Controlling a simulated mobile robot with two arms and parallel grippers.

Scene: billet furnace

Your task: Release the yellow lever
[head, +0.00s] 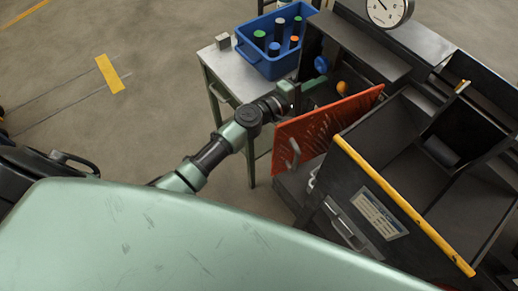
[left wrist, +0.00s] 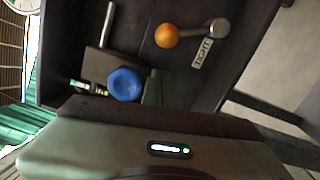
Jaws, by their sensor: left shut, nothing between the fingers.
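The yellow lever (head: 342,87) shows in the head view as a small orange-yellow ball inside the dark open box of the machine. In the left wrist view its ball knob (left wrist: 166,36) sits on a short arm that runs right to a grey metal pivot, beside a label reading "TIGHT". My left gripper (head: 315,83) reaches into the box from the left, left of the knob and apart from it. In the left wrist view my shut, empty fingers (left wrist: 155,86) are below the knob. My right gripper is not in view.
A blue knob (head: 321,63) sits close beside my left fingers, left of them in the wrist view (left wrist: 125,84). An orange-red panel (head: 315,130) stands open in front of the box. A blue crate (head: 262,66) with several capped cylinders rests on the metal table (head: 222,70).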

